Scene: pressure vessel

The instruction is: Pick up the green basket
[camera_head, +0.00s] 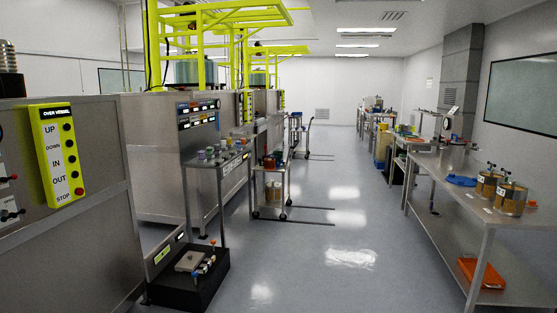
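I cannot make out a green basket for certain in the head view. A small green patch (404,131) shows on a bench far off on the right side, too small to tell what it is. Neither of my grippers is in view.
A steel cabinet with a yellow control panel (59,155) stands close at left, with a black box (190,287) on the floor beside it. A trolley (270,190) stands mid-left. Steel benches (455,195) line the right. The grey floor aisle (330,230) is clear down the middle.

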